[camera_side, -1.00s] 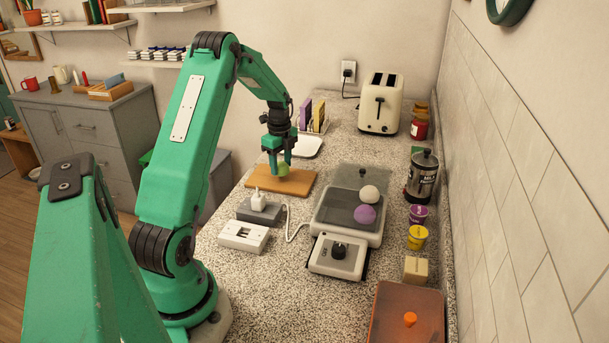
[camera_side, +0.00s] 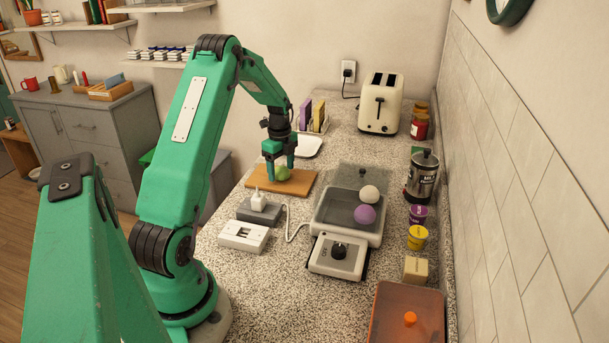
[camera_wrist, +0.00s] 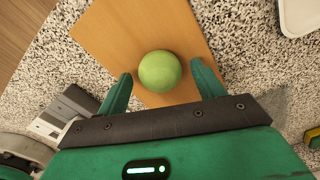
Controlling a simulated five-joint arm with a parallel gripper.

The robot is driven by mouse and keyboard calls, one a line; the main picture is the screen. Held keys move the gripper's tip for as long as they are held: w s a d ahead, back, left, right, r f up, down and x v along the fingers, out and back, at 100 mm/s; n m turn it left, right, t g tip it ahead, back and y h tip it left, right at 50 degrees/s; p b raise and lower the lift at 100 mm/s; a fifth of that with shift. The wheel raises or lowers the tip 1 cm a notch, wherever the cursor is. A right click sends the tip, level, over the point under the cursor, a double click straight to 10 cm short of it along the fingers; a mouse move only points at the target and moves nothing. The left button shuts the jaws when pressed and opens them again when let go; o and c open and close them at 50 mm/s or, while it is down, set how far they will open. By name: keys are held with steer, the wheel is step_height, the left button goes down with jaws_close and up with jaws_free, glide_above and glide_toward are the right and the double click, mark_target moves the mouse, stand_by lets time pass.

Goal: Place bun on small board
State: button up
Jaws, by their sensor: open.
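The bun appears as a smooth green ball (camera_side: 284,174) resting on the small wooden board (camera_side: 304,181). In the wrist view the green bun (camera_wrist: 160,72) lies over the orange-brown board (camera_wrist: 120,35), near one long edge. My gripper (camera_side: 281,176) is low over the board, its fingers pointing down. In the wrist view my open gripper (camera_wrist: 161,74) has one finger on each side of the bun, with a gap visible on both sides. In the side view a finger partly hides the bun.

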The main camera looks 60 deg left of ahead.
mark_target(283, 167)
steer(key=shift+r, duration=0.1)
step_height(283, 167, up, 12)
stand_by(0.7)
steer(key=shift+d+r, duration=0.1)
steer(key=shift+r, duration=0.05)
stand_by(0.4)
steer(key=s+d+r+n+t, duration=0.1)
steer(key=d+r+n, duration=0.1)
steer(key=d+r, duration=0.35)
steer(key=s+d+r+n+t+y, duration=0.1)
steer(key=d+r+n, duration=0.1)
steer(key=d, duration=0.7)
steer(key=s+d+r+n+t, duration=0.1)
steer(key=d+r+n, duration=0.1)
steer(key=d+r, duration=0.35)
steer(key=s+d+f+n+t+h, duration=0.1)
steer(key=s+d+f+n+t, duration=0.1)
steer(key=s+d+n, duration=0.5)
steer(key=s+d+f, duration=0.1)
steer(key=s+d, duration=0.4)
steer(key=d, duration=0.3)
steer(key=shift+d+t, duration=0.3)
steer(key=shift+d, duration=0.1)
